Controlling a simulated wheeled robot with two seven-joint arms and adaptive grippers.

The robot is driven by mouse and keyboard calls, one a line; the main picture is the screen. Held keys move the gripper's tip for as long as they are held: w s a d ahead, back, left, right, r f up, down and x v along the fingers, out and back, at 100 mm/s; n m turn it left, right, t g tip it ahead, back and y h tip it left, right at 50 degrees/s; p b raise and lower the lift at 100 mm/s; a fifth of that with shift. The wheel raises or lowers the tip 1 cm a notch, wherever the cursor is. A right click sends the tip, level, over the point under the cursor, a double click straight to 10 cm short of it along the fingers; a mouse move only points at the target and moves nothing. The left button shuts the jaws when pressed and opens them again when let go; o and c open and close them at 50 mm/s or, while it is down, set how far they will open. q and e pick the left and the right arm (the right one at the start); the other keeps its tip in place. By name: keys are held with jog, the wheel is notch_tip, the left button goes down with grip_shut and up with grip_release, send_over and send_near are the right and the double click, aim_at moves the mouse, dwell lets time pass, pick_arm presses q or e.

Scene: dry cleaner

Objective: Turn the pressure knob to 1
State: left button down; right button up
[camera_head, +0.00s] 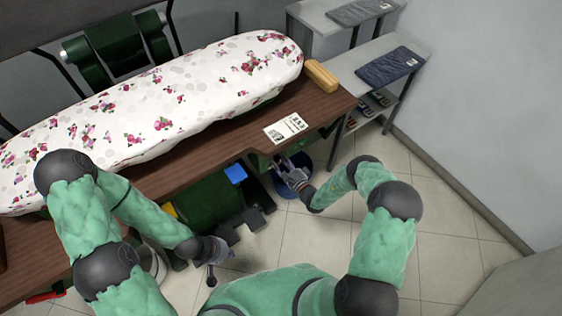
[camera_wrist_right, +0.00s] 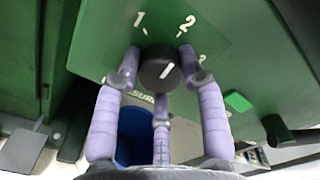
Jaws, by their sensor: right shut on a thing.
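The pressure knob (camera_wrist_right: 153,76) is a round black dial on a green panel (camera_wrist_right: 100,45) in the right wrist view. Its short white mark tilts up and to the right, towards the side of the 2. White digits 1 and 2 stand above it, with another partly hidden mark to the right. My right gripper (camera_wrist_right: 160,68) has its purple fingers closed around the knob; it also shows in the head view (camera_head: 284,170), at the front of the green machine under the table. My left gripper (camera_head: 216,252) hangs low near the machine's pedals, apart from the knob; its fingers are unclear.
An ironing board (camera_head: 150,105) with a floral cover lies on the brown table (camera_head: 325,100). A printed card (camera_head: 286,128) and a yellow block (camera_head: 321,75) lie there too. A blue bin (camera_head: 284,189) stands below my right gripper. A grey shelf (camera_head: 345,62) is behind.

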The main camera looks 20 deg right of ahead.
jog(key=n, duration=0.5)
jog(key=shift+d+p, duration=0.2)
jog(key=shift+p, duration=0.15)
jog(key=n, duration=0.5)
jog(key=shift+r, duration=0.1)
jog(key=shift+w+n+p, duration=0.1)
jog(key=shift+n+p, duration=0.2)
jog(key=shift+n, duration=0.1)
jog(key=o, duration=1.1)
jog(key=shift+o, duration=0.2)
jog(key=shift+s, duration=0.2)
jog(key=v, duration=1.1)
jog(key=shift+s, duration=0.35)
jog(key=shift+d, duration=0.1)
